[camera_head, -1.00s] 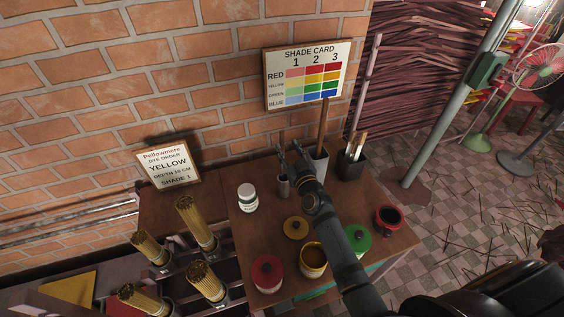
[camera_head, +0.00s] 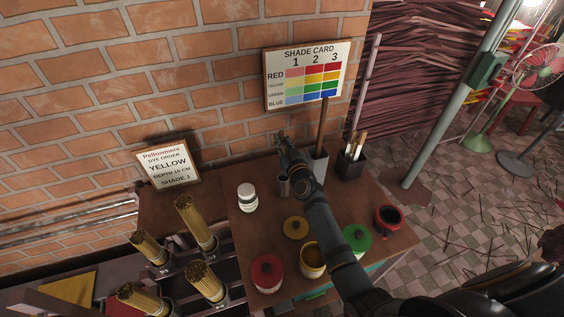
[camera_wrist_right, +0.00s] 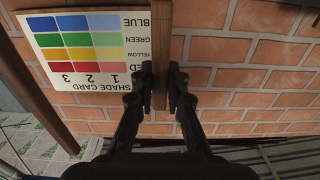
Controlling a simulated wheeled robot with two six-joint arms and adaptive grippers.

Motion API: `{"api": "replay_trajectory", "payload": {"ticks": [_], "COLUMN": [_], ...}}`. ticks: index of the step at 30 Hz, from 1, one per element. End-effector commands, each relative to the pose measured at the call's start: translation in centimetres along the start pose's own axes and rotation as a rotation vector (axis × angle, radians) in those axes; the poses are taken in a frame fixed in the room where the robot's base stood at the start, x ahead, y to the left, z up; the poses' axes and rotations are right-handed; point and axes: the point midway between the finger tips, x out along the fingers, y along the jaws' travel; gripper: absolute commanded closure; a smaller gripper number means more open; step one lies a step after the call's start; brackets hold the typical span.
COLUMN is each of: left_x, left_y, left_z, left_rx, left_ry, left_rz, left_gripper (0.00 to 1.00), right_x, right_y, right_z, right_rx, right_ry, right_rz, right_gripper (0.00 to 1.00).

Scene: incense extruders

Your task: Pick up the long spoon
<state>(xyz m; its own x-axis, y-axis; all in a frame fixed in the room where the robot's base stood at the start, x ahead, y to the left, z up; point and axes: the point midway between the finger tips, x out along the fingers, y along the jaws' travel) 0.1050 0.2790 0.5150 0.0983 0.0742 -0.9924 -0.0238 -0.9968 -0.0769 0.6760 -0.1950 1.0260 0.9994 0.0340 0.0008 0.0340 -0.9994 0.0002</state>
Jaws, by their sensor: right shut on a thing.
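The long spoon shows as a straight brown handle (camera_wrist_right: 161,40) in the right wrist view. Its bowl end is out of sight. My right gripper (camera_wrist_right: 160,80) is shut on this handle, with one finger on each side. I cannot tell whether the spoon's lower end is still inside the cup. My left gripper is not in view.
A thicker wooden stick (camera_head: 322,128) stands in a grey container (camera_head: 319,168) close on the right. A dark brush holder (camera_head: 350,164) is beyond it. A white jar (camera_head: 247,196) and several dye pots stand around my arm. The shade card (camera_head: 307,75) hangs behind.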

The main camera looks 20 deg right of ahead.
Motion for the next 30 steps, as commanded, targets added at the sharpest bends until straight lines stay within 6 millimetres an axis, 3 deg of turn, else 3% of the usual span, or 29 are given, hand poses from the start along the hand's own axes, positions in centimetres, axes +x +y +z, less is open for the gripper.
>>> {"api": "replay_trajectory", "payload": {"ticks": [10,24,29,30], "left_x": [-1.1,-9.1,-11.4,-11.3], "left_y": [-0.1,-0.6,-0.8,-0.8], "left_z": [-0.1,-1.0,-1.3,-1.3], "left_rx": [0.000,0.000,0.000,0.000], "left_ry": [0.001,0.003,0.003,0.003], "left_rz": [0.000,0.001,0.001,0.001], "left_gripper": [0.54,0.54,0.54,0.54], "right_x": [-0.4,-0.4,-0.4,-0.8], "right_y": [0.0,0.0,0.0,0.0], "right_z": [-1.0,-9.6,-12.2,-11.9], "right_rx": [-0.001,-0.001,-0.001,0.001], "right_ry": [-0.001,0.000,-0.001,-0.004], "right_rz": [0.000,0.000,0.000,0.000], "right_gripper": [1.00,1.00,1.00,1.00]}}
